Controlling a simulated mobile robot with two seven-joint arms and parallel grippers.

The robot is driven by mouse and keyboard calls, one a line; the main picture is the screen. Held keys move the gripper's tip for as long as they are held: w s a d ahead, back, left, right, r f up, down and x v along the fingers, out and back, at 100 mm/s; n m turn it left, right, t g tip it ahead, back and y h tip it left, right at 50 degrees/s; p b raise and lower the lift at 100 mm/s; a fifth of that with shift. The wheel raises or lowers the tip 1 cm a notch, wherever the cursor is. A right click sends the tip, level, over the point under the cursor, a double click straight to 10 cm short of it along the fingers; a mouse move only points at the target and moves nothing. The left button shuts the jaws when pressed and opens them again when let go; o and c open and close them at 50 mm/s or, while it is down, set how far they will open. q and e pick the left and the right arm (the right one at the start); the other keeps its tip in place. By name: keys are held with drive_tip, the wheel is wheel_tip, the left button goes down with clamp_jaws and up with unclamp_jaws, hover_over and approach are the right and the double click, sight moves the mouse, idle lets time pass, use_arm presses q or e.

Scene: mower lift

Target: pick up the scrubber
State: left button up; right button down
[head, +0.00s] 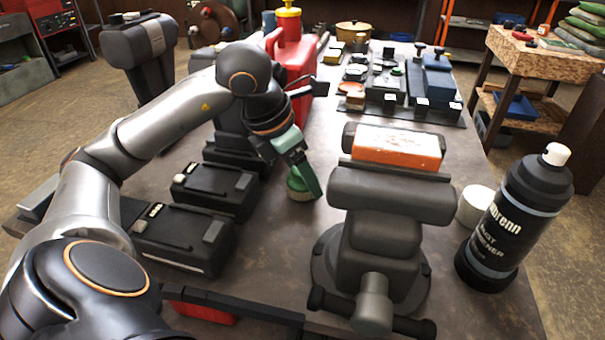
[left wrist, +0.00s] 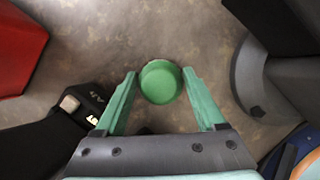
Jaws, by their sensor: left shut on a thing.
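The scrubber (head: 299,190) is a small green round-topped thing with a pale bristle edge below, near the middle of the workbench in the head view. In the left wrist view its round green top (left wrist: 161,82) sits between the two fingertips. My left gripper (head: 305,177), with green fingers, reaches down from the upper left and is shut on the scrubber (left wrist: 160,76). One finger hides part of it in the head view. I cannot tell whether its bristles touch the bench. My right gripper is in neither view.
A grey vise (head: 385,215) with an orange-and-white block (head: 397,150) stands close right of the scrubber. Black battery packs (head: 185,238) lie to the left, and a red can (head: 292,68) stands behind. A black bottle (head: 512,222) and white cup (head: 475,205) stand at right.

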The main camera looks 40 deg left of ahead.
use_arm(q)
wheel_tip(320, 180, up, 3)
drive_tip(key=shift+f+p, duration=0.2)
drive_tip(key=shift+p, duration=0.25)
drive_tip(key=s+d+r+p, duration=0.1)
drive_tip(key=s+d+r, duration=0.2)
drive_tip(key=s+r, duration=0.2)
drive_tip(key=s+d+r+p, duration=0.1)
drive_tip(key=s+d+r, duration=0.2)
drive_tip(key=s, duration=0.4)
drive_tip(key=shift+s+d+r, duration=0.25)
drive_tip(key=shift+r, duration=0.6)
